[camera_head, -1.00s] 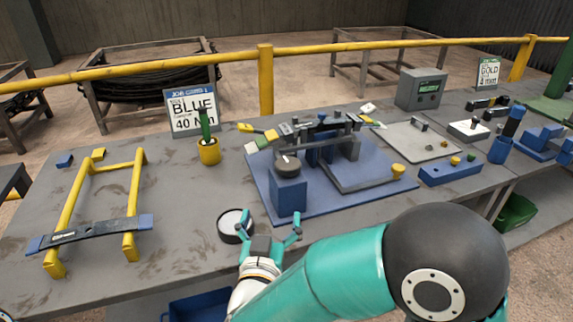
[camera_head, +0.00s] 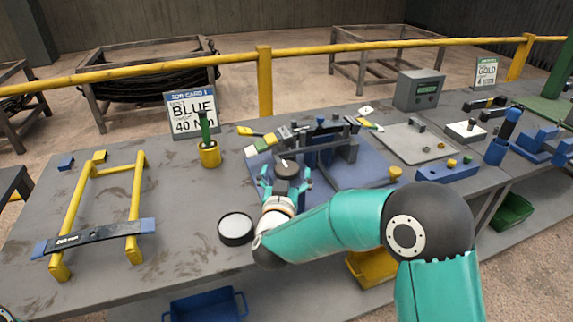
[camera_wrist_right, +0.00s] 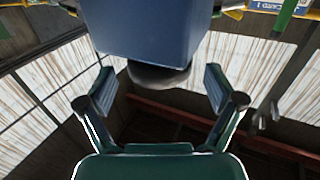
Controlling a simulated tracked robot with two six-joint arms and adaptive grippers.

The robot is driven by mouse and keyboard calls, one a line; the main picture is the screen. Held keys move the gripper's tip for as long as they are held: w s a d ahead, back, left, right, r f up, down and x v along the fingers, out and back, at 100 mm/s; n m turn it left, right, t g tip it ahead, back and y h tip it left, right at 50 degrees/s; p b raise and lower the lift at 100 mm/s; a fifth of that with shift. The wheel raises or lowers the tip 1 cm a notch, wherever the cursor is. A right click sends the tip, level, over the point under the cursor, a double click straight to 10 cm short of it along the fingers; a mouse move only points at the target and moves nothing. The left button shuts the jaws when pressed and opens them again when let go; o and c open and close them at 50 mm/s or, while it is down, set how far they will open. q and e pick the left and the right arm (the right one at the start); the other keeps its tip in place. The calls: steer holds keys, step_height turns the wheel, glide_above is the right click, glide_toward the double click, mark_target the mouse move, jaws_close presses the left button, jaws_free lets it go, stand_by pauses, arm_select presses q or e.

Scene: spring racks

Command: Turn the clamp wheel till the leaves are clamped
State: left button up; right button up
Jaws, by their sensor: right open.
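In the right wrist view the wheel (camera_wrist_right: 158,77) shows as a dark disc against the blue block (camera_wrist_right: 152,30). My right gripper (camera_head: 286,181) is open, with one finger on each side of the wheel; a gap shows on both sides in the wrist view. The dark leaves (camera_head: 320,127) lie across the fixture behind the wheel; whether they are pressed together cannot be told.
A yellow stand (camera_head: 136,185) with a dark leaf across it is at the left. A round white-topped black pot (camera_head: 236,227) sits near the front edge. A yellow cup (camera_head: 209,153) and a blue job card (camera_head: 191,113) stand behind. A blue tray block (camera_head: 446,170) is at right.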

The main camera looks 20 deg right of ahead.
steer(key=shift+x, duration=1.1)
steer(key=c, duration=1.2)
steer(key=shift+o, duration=0.2)
steer(key=shift+m+h, duration=0.3)
steer(key=shift+h, duration=0.1)
steer(key=m+g+h, duration=0.2)
steer(key=h, duration=0.1)
steer(key=shift+a, duration=0.15)
steer(key=m+g+h+p, duration=0.3)
steer(key=m+g+h, duration=0.2)
steer(key=g, duration=0.2)
steer(key=shift+m, duration=0.4)
steer(key=shift+g, duration=0.3)
